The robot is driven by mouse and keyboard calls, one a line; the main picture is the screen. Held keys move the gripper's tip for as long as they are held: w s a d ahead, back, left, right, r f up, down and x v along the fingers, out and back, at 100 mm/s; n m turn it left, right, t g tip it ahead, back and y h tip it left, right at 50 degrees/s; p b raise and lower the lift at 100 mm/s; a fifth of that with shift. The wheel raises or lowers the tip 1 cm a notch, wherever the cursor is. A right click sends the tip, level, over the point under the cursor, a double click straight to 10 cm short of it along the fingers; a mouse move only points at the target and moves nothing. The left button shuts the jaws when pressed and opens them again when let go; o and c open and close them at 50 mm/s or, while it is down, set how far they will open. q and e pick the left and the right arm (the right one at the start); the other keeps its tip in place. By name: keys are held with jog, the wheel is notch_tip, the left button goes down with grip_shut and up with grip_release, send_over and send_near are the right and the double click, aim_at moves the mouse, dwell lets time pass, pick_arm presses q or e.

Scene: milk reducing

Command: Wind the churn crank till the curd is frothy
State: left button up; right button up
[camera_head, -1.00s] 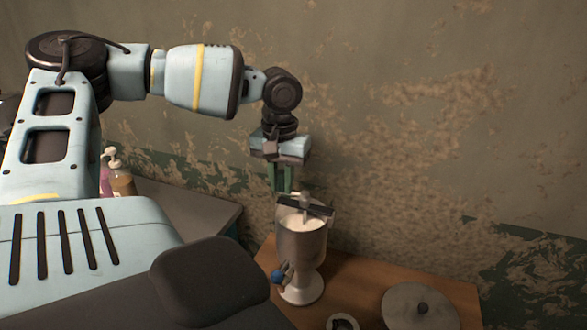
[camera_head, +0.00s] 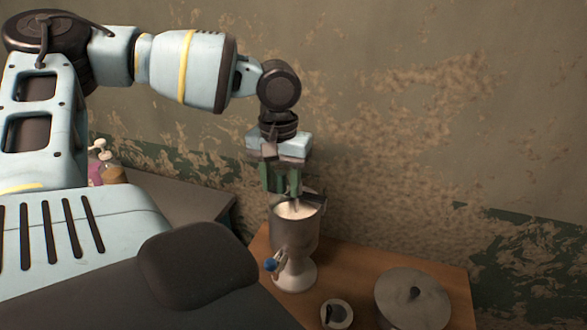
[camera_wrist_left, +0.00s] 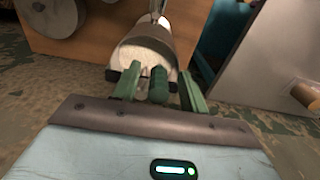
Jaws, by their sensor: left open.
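The churn (camera_head: 296,240) is a grey metal goblet-shaped vessel on a wooden table, with pale curd (camera_head: 293,211) inside. A dark crank bar (camera_head: 314,200) crosses its top. The curd also shows in the left wrist view (camera_wrist_left: 140,62). My left gripper (camera_head: 281,190) points down over the churn's rim, its green fingers open. In the left wrist view, a rounded green upright piece (camera_wrist_left: 158,86) stands between the fingers (camera_wrist_left: 158,92); I cannot tell whether they touch it. The gripper hides part of the crank. My right gripper is not in view.
A blue-knobbed tap (camera_head: 272,265) sticks out from the churn's lower side. A round grey lid (camera_head: 413,298) and a small round dish (camera_head: 337,314) lie on the wooden table (camera_head: 361,262). Bottles (camera_head: 108,172) stand on a grey counter at left. A peeling wall rises behind.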

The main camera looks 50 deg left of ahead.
pick_arm(q)
jog(key=shift+r, duration=1.5)
jog(key=shift+r+p, duration=0.5)
jog(key=shift+r, duration=2.55)
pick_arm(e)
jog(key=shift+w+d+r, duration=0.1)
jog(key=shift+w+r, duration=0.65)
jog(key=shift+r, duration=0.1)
